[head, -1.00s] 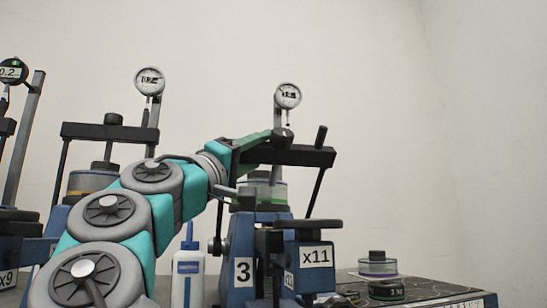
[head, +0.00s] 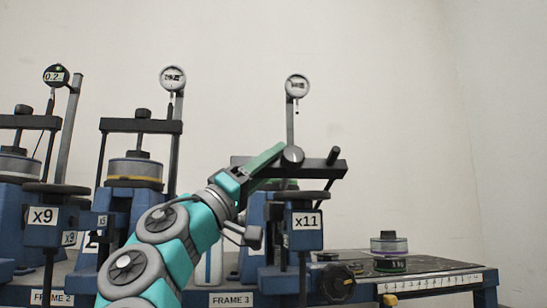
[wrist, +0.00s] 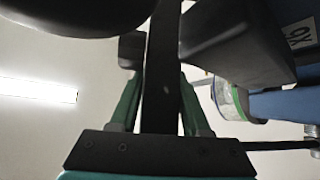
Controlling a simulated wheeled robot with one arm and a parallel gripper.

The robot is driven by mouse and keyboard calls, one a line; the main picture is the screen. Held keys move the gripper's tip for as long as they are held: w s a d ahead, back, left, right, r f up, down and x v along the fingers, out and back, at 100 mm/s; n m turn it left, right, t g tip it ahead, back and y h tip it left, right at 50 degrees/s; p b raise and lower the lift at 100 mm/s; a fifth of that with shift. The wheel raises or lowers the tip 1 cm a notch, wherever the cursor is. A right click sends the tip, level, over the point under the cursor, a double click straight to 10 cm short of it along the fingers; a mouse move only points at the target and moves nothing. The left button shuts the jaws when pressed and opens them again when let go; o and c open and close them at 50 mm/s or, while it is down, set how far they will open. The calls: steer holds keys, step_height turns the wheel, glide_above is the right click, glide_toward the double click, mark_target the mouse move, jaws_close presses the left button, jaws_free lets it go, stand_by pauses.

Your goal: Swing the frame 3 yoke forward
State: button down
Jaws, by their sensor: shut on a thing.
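The frame 3 yoke (head: 322,172) is a dark crossbar with a round knob and a short upright pin at its right end. My gripper (head: 276,158) reaches it from the left, with its green fingers at the bar beside the knob. In the wrist view my gripper (wrist: 160,85) has its two green fingers on either side of a dark bar (wrist: 161,60), shut on it. The blue frame 3 body (head: 257,212) stands below, partly hidden by my arm. A clear cell with a green band (wrist: 232,100) shows right of the fingers in the wrist view.
Frame 2 (head: 120,195) stands to the left with its yoke over a yellow-banded cell. A dial gauge (head: 297,87) stands behind the frame 3 yoke. A purple-banded cell (head: 389,243) sits on the right-hand bench.

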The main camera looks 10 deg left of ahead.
steer(key=shift+s, duration=0.1)
stand_by(0.3)
steer(key=shift+c, duration=2.1)
jaws_free()
steer(key=shift+f, duration=0.1)
steer(key=shift+b+v, duration=0.65)
steer(key=shift+v, duration=3.2)
steer(key=shift+s, duration=0.1)
